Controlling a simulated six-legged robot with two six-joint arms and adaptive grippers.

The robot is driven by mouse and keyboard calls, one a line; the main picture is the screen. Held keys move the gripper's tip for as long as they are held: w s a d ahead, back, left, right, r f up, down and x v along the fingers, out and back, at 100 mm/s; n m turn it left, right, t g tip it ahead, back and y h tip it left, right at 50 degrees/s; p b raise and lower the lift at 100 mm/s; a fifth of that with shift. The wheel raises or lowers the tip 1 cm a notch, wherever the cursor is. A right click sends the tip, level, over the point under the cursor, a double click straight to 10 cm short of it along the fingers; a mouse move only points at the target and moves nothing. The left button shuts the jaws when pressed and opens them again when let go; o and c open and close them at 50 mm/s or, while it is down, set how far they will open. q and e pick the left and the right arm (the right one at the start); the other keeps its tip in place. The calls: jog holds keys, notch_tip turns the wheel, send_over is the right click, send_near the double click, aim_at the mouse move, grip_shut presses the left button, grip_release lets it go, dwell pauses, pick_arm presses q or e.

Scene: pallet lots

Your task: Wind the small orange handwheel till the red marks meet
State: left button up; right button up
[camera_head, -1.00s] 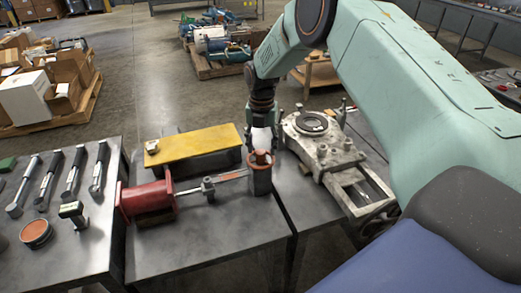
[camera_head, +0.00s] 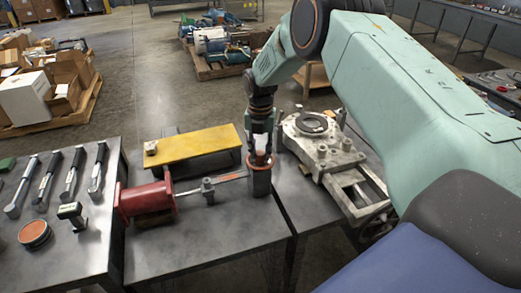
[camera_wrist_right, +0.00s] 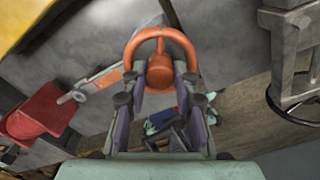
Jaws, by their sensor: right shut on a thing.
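The small orange handwheel (camera_head: 259,161) sits on a grey block at the right end of the metal table, beside the end of a long rod. In the right wrist view its ring and round hub (camera_wrist_right: 164,70) lie between the fingertips. My right gripper (camera_head: 260,149) comes down from above and is shut on the handwheel; it also shows in the right wrist view (camera_wrist_right: 160,97). A flat bar with an orange-red patch (camera_wrist_right: 109,77) runs up to the wheel from the left. I cannot tell how any red marks line up. My left gripper is not in view.
A red flanged cylinder (camera_head: 147,200) lies at the rod's left end. A yellow plate (camera_head: 195,147) stands behind the rod. A grey cast machine part (camera_head: 325,145) is close on the right. The table front is clear.

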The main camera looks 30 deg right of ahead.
grip_shut()
